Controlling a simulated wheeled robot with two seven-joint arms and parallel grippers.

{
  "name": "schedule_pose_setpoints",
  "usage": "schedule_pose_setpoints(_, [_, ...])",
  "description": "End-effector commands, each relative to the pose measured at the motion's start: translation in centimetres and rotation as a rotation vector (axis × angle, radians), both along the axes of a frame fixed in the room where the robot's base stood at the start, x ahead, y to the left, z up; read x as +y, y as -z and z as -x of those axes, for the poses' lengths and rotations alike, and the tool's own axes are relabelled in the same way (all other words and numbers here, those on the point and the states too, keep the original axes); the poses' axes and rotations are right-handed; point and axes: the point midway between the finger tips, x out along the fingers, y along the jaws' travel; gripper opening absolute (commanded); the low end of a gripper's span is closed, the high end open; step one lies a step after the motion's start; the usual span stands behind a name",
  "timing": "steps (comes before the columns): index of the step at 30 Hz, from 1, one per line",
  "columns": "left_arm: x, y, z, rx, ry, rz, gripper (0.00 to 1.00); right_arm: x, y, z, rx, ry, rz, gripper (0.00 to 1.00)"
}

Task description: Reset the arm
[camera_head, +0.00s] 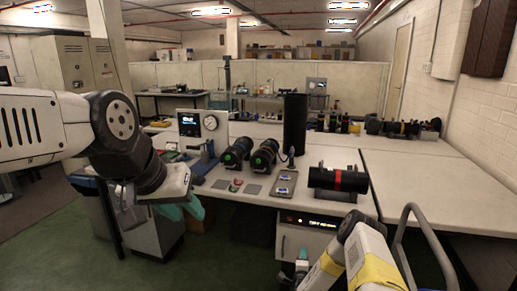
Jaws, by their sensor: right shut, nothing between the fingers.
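My left arm comes in from the left, and its gripper (182,210) hangs in front of the table's left front edge. Its teal fingers are partly hidden by the white wrist, so I cannot tell whether they are open or shut. My right arm enters at the bottom right. Its gripper (301,257) shows small and low in front of the cabinet, shut and empty, apart from the table objects. A black cylinder with a red band (338,180) lies on a stand on the table's right part. A tall black cylinder (295,124) stands upright behind it.
Two black cylinders with green ends (237,152) (265,156) lie mid-table. A grey tray (284,184) and a dial gauge box (190,124) are on the white table (335,209). A rail (425,240) stands at lower right.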

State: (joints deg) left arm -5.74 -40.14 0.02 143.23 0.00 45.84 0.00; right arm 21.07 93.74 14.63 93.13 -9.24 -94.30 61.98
Motion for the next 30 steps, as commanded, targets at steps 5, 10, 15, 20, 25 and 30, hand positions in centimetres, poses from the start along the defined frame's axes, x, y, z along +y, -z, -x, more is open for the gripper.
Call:
schedule_pose_setpoints(5, [0.0,0.0,0.0,0.001,0.000,0.000,0.36,0.2,-2.9,-2.4,0.033,-0.051,0.050,0.00])
schedule_pose_setpoints(10, [0.0,0.0,0.0,0.001,0.000,0.000,0.36,0.6,-6.6,-4.9,0.083,-0.117,0.124,0.00])
schedule_pose_setpoints(15, [0.0,0.0,0.0,0.001,0.000,0.000,0.36,1.4,-12.8,-7.5,0.156,-0.212,0.239,0.00])
schedule_pose_setpoints(20, [0.0,0.0,0.0,0.001,0.000,0.000,0.36,2.4,-20.2,-8.5,0.250,-0.319,0.391,0.00])
schedule_pose_setpoints(25, [0.0,0.0,0.0,0.001,0.000,0.000,0.36,3.3,-27.8,-7.1,0.349,-0.422,0.550,0.00])
schedule_pose_setpoints(30, [0.0,0.0,0.0,0.001,0.000,0.000,0.36,4.0,-34.8,-3.4,0.444,-0.514,0.701,0.00])
